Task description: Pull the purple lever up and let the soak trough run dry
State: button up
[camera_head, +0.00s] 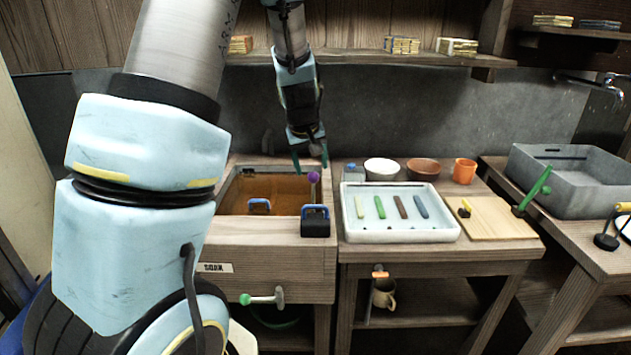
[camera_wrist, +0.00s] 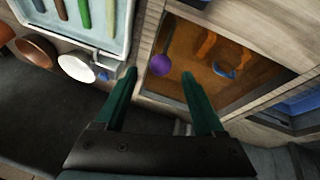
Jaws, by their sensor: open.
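The soak trough (camera_head: 234,193) is a wooden basin with brown liquid in it and a "SOAK" label on its front. The purple lever (camera_head: 313,178) has a round purple knob at the trough's right end, near a black and blue block. In the wrist view the purple knob (camera_wrist: 161,65) shows over the brown liquid, beyond and between the fingertips. My gripper (camera_head: 311,167) is open and empty, just above and behind the knob. Its two dark green fingers (camera_wrist: 160,88) straddle the knob's line of view without visible contact. The lower part of the lever is hard to see.
A white tray (camera_head: 349,229) with several coloured sticks stands right of the trough, with bowls (camera_head: 381,168) and an orange cup (camera_head: 464,171) behind it. A green-knobbed tap handle (camera_head: 262,298) sticks out below the trough. A grey sink (camera_head: 570,195) stands far right. A shelf runs along the wall.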

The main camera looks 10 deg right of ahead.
jog(key=x, duration=0.9)
jog(key=shift+p, duration=0.4)
grip_shut()
jog(key=shift+r, duration=0.1)
dwell(0.8)
